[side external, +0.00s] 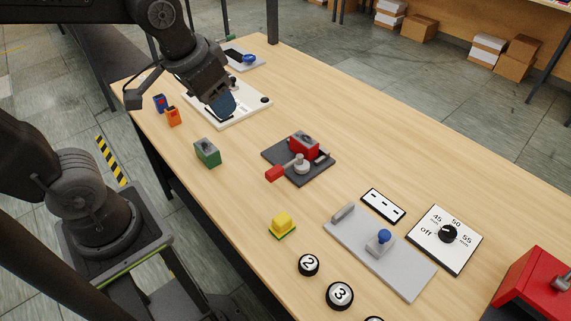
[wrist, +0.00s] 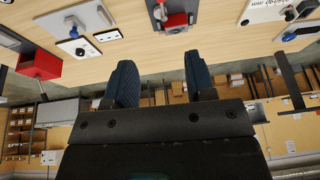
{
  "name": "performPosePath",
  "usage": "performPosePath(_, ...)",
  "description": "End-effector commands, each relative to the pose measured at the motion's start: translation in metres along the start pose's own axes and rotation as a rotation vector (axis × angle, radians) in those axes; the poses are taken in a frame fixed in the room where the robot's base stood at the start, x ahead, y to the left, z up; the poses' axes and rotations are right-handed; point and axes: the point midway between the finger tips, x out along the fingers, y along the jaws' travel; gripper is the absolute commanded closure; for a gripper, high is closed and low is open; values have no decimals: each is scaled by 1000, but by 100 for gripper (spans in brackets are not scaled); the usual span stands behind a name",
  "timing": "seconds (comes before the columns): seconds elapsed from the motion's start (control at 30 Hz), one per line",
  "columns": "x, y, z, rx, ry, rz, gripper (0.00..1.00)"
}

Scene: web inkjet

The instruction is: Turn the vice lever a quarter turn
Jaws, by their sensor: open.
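The vice is a dark base plate (side external: 273,154) with a red block (side external: 305,143) and a grey pivot, in the middle of the table in the side view. Its lever ends in a red handle (side external: 275,173) that points to the lower left, past the plate edge. In the wrist view the red block (wrist: 177,20) shows at the top edge; I cannot make out the handle there. My gripper (side external: 222,108) is up and left of the vice, over the white panel and apart from the lever. In the wrist view its fingers (wrist: 162,82) are apart with nothing between them.
A green block (side external: 207,152) and a yellow block (side external: 283,224) stand near the vice. A white panel (side external: 245,112) lies below my gripper. A grey plate with a blue knob (side external: 400,273), a dial panel (side external: 467,250) and a red box (side external: 535,285) are to the right.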

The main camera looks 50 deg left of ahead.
Motion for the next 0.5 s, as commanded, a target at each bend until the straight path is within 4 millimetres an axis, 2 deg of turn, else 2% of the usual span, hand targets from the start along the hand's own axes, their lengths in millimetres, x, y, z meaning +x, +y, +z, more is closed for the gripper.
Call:
performPosePath(0.03,10,2,-13,5,-39,-13,50)
performPosePath(0.2,48,9,-48,14,-143,-62,50)
performPosePath(0.4,108,22,-81,31,-253,-130,50)
performPosePath(0.5,138,28,-90,41,-298,-163,50)
